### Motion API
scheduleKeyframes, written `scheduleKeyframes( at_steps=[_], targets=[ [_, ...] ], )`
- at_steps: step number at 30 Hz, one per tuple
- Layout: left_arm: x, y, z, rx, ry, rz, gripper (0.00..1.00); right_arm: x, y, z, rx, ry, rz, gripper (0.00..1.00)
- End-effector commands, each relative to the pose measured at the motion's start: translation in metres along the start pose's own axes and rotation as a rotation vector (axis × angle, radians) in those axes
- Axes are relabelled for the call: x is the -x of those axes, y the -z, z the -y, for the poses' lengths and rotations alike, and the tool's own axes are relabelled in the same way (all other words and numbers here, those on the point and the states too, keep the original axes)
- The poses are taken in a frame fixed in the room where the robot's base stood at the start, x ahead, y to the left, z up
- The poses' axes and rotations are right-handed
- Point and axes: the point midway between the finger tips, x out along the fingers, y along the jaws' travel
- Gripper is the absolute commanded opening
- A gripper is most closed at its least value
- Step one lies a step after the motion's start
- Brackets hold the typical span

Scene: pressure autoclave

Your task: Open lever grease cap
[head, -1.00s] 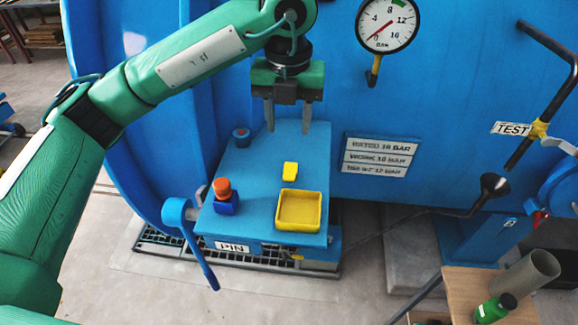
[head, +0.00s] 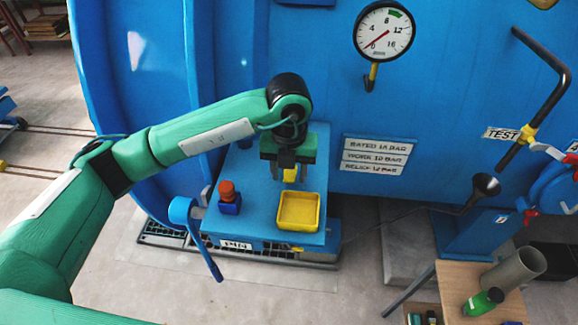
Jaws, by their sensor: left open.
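An orange cap (head: 227,187) sits on a small blue block (head: 229,207) at the left of the blue bench top, near the blue lever (head: 205,250); it looks like the lever's grease cap. The lever hangs down at the bench's left edge. My left gripper (head: 289,176) points down over the bench, open, to the right of the orange cap and apart from it. A small yellow block (head: 290,174) shows between its fingers, partly hidden; I cannot tell whether they touch it. My right gripper is not in view.
A yellow tray (head: 298,211) lies at the front right of the bench top (head: 257,215) and looks empty. The big blue vessel wall with a gauge (head: 384,31) stands behind. A wooden table (head: 455,285) with a green bottle (head: 482,301) is at the lower right.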

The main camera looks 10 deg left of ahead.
Motion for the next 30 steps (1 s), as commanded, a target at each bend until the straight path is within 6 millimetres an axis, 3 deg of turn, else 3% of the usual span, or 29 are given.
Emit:
scheduleKeyframes(
  at_steps=[8,15,30],
  targets=[
    [-0.002,-0.0001,-0.0001,0.0,0.0,0.0,0.45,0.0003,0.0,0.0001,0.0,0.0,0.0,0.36],
    [-0.0017,-0.0001,-0.0001,0.001,0.0,0.0,0.01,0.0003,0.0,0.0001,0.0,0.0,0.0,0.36],
    [0.0038,-0.0063,0.0005,0.003,0.001,-0.14,0.0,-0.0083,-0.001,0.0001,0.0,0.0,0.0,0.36]
  ],
)
